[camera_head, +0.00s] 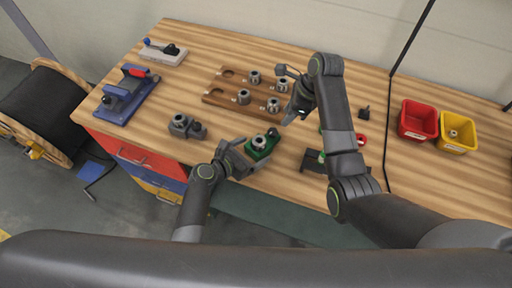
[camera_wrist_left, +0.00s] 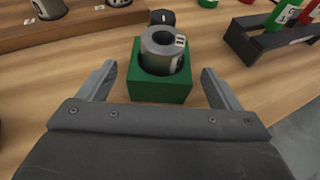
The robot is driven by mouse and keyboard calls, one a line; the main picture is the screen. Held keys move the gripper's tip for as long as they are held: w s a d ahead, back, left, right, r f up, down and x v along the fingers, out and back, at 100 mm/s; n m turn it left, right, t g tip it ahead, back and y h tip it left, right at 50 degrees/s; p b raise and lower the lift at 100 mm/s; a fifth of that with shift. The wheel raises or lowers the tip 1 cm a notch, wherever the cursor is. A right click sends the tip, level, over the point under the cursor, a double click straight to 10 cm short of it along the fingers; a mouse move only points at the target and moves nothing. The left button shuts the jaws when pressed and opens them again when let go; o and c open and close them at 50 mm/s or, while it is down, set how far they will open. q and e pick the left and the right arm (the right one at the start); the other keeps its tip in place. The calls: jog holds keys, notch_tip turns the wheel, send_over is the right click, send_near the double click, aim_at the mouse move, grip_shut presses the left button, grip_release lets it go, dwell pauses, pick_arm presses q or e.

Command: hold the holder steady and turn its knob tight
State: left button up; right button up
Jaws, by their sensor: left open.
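The holder is a green block (camera_wrist_left: 160,88) with a grey metal cylinder (camera_wrist_left: 162,52) standing in it. It sits on the wooden bench, and in the head view the green holder (camera_head: 259,153) is near the front edge. Its black knob (camera_wrist_left: 162,17) shows on the far side, and the knob also shows in the head view (camera_head: 273,132). My left gripper (camera_head: 246,151) is open at the near side of the holder, one finger to each side with gaps visible. My right gripper (camera_head: 291,114) hangs above and right of the holder; its fingers are too small to read.
A wooden rack (camera_head: 215,101) with several metal cylinders lies behind the holder. A dark stand (camera_head: 312,162) with red and green pieces is to the right, partly behind my right arm. A grey holder (camera_head: 186,126) stands left. Red (camera_head: 417,121) and yellow (camera_head: 456,132) bins stand far right.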

aim_at(274, 131)
pick_arm(q)
jog(key=shift+x, duration=1.25)
jog(key=shift+c, duration=0.4)
jog(key=c, duration=1.5)
pick_arm(e)
jog(key=shift+o, duration=1.3)
jog(key=shift+w, duration=0.1)
jog(key=a+f+n, duration=0.1)
jog(key=f+n, duration=0.1)
jog(key=f, duration=0.1)
jog(key=a+f+n+g, duration=0.1)
jog(key=f+n, duration=0.1)
jog(key=f, duration=0.1)
jog(key=a+f+n+g+h, duration=0.1)
jog(key=f+n, duration=0.2)
jog(key=shift+w+a+f, duration=0.25)
jog(key=shift+w, duration=0.1)
